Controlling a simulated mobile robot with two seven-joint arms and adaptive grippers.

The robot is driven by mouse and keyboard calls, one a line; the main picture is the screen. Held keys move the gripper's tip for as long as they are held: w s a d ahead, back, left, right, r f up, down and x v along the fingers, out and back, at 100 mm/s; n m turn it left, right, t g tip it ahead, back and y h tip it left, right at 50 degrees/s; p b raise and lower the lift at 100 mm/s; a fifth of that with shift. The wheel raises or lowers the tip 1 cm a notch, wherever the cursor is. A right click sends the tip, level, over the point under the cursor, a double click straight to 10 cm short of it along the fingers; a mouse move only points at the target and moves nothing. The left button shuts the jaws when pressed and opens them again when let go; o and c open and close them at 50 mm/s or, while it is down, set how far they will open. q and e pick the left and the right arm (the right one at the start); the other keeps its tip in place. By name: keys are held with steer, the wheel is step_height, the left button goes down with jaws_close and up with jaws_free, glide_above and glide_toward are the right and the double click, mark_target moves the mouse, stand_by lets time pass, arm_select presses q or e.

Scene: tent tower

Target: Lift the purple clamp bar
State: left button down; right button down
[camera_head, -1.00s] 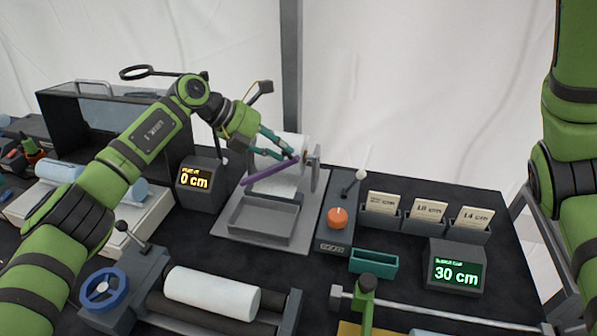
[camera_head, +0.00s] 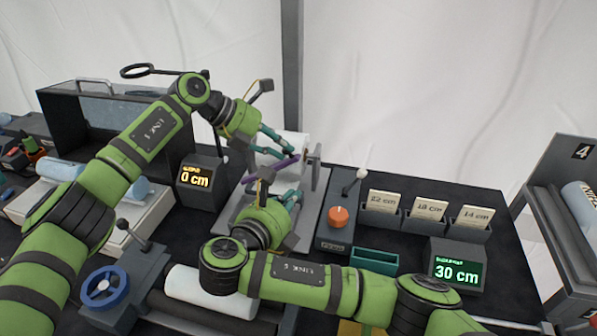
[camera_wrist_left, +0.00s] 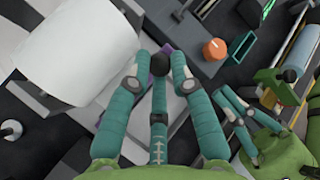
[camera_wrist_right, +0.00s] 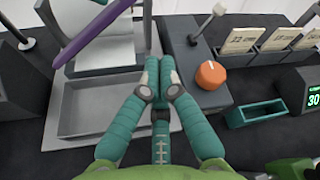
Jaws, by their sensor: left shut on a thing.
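The purple clamp bar (camera_head: 285,162) lies slantwise in front of the white roll (camera_head: 296,140) on the grey stand. It also shows in the right wrist view (camera_wrist_right: 92,34), above the stand's shallow tray (camera_wrist_right: 88,108). My left gripper (camera_head: 288,148) is shut on the bar, coming from the left and above. In the left wrist view its fingers (camera_wrist_left: 160,68) straddle a black knob, and little of the purple bar shows behind them. My right gripper (camera_head: 292,198) is lower, over the tray's right side. Its fingertips (camera_wrist_right: 160,78) are together, with nothing seen between them.
An orange knob (camera_head: 338,216) on a grey box with a lever stands right of the stand. Behind it are card holders (camera_head: 428,212). A teal bin (camera_head: 374,261) and a 30 cm display (camera_head: 456,271) stand in front. A 0 cm display (camera_head: 196,178) is at left.

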arm_select(q)
steer(key=shift+w+r, duration=0.1)
steer(key=shift+r, duration=0.05)
arm_select(e)
steer(key=w, duration=0.3)
steer(key=w+d, duration=0.1)
steer(key=w, duration=0.5)
steer(key=shift+d, duration=0.2)
